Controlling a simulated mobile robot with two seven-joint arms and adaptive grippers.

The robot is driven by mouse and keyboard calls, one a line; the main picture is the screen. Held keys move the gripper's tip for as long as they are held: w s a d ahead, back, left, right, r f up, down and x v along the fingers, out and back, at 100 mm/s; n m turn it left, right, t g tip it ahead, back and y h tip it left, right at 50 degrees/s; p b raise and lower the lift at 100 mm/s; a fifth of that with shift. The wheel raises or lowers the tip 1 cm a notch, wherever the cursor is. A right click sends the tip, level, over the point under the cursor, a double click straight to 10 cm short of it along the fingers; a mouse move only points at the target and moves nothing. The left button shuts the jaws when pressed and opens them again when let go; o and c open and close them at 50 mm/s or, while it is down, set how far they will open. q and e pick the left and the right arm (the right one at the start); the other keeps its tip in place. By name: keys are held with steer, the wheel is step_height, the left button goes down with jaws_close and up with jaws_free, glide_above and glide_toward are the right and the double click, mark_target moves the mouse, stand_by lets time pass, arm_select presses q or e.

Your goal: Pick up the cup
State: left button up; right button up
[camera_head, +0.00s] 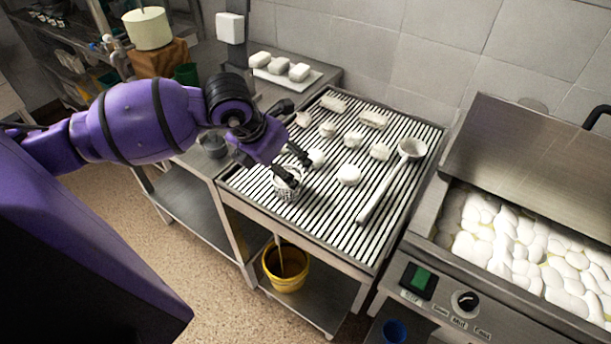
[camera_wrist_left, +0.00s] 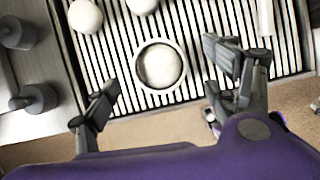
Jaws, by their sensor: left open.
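The cup is a small perforated basket (camera_head: 286,192) with a pale rim. It stands near the front left edge of the slatted rack, and in the left wrist view its round rim (camera_wrist_left: 160,91) surrounds a white lump. My left gripper (camera_head: 295,168) is open above the cup and partly covers it in the head view. In the left wrist view its two fingers (camera_wrist_left: 160,72) are spread, one to the left and one to the right of the cup, with no visible contact. My right gripper is not in view.
Several white lumps (camera_head: 349,175) and a long-handled white ladle (camera_head: 383,192) lie on the slatted rack (camera_head: 335,222). A vat with white pieces (camera_head: 520,240) stands right. A grey pot (camera_head: 213,145) sits on the left counter, and a yellow bucket (camera_head: 286,272) is below.

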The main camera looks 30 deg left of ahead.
mark_target(283, 192)
arm_select(q)
steer(key=shift+s+a+f+n+y, duration=0.3)
steer(key=shift+s+a+f, duration=0.05)
steer(key=shift+a+f, duration=0.1)
steer(key=x, duration=0.7)
steer(key=shift+d, duration=0.35)
steer(key=shift+c, duration=0.2)
steer(key=c, duration=0.9)
